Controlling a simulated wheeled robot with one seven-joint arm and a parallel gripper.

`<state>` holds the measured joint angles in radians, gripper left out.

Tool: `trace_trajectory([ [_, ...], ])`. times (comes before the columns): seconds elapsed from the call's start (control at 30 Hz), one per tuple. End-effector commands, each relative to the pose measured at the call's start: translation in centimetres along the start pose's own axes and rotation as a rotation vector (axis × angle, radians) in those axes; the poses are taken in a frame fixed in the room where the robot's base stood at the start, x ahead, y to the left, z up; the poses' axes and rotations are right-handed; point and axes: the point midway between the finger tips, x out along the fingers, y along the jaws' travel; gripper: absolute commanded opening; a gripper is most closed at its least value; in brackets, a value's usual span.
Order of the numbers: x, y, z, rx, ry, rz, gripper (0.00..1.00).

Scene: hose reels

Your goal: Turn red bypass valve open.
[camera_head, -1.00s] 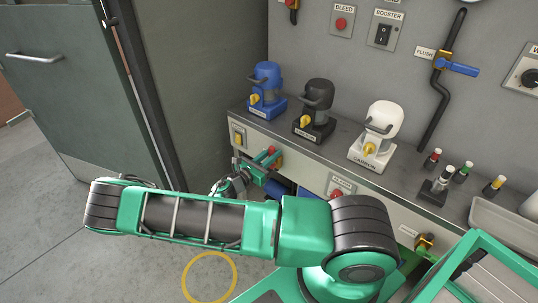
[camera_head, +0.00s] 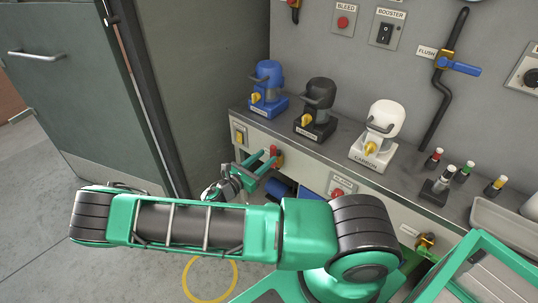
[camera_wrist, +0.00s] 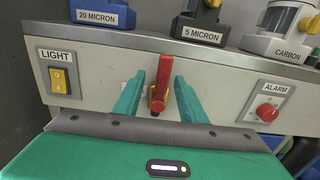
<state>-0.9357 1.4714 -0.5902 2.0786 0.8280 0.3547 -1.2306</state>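The red valve handle (camera_wrist: 162,84) is on a brass body on the front panel, just right of the light switch. In the wrist view it points upright, slightly tilted. My gripper (camera_wrist: 159,97) is open, with one green finger on each side of the handle and visible gaps between. The left finger hides most of a label beside the valve. In the head view the valve (camera_head: 277,153) is small and partly covered by my gripper (camera_head: 264,163).
A yellow light switch (camera_wrist: 59,80) is to the left and a red alarm knob (camera_wrist: 267,112) to the right. Filter housings, blue (camera_head: 267,82), black (camera_head: 318,98) and white (camera_head: 382,122), stand on the shelf above. A grey door (camera_head: 75,90) is at the left.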

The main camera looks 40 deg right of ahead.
Motion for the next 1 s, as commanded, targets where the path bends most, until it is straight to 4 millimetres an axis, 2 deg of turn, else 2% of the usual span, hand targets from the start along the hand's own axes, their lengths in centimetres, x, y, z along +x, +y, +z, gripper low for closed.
trace_trajectory([
  [0.03, -1.1, 0.1, 0.0, 0.001, 0.001, 0.004, 0.38],
  [0.2, -3.9, 0.2, 0.0, 0.001, 0.001, 0.003, 0.38],
  [0.4, -5.6, 0.3, 0.0, 0.001, 0.000, 0.003, 0.38],
  [1.0, -5.8, 0.2, 0.0, 0.002, 0.001, 0.000, 0.38],
])
